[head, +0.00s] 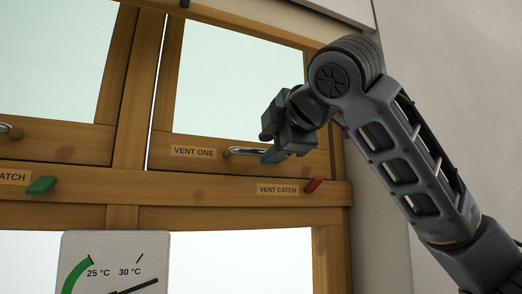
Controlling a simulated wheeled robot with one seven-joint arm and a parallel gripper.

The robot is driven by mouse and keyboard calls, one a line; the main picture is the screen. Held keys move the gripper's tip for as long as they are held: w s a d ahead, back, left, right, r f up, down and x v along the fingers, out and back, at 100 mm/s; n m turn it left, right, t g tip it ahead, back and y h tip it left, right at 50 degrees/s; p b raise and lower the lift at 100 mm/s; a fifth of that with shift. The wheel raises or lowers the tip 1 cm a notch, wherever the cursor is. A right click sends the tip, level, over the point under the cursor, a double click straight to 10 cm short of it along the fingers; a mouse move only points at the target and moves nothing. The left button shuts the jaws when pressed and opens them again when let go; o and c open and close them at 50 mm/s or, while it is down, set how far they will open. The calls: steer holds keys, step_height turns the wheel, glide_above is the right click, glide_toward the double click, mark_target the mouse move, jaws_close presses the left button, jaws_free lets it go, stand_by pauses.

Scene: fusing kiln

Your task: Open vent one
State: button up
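Vent one (250,75) is a wood-framed glass pane in the upper middle of the head view, with a "VENT ONE" label (194,152) on its bottom rail. A thin bright strip runs down its left edge, between it and the post. A metal bar handle (238,151) sits right of the label. My gripper (268,146) is at the right end of this handle and hides that end. Whether its fingers are closed around the bar cannot be made out. Below, a red catch (313,185) stands tilted beside its "VENT CATCH" label (277,189).
Another vent (55,60) with its own handle (8,130) is at the left, with a green catch (40,186) below. A temperature dial (115,265) stands at the lower left. A plain wall (440,70) lies to the right.

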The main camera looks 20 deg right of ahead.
mark_target(263, 152)
steer(key=shift+w+f+p, duration=0.2)
steer(key=shift+w+p, duration=0.05)
steer(key=shift+w, duration=0.85)
steer(key=shift+w+f+p, duration=0.2)
steer(key=shift+w, duration=0.85)
jaws_close()
steer(key=shift+f, duration=0.1)
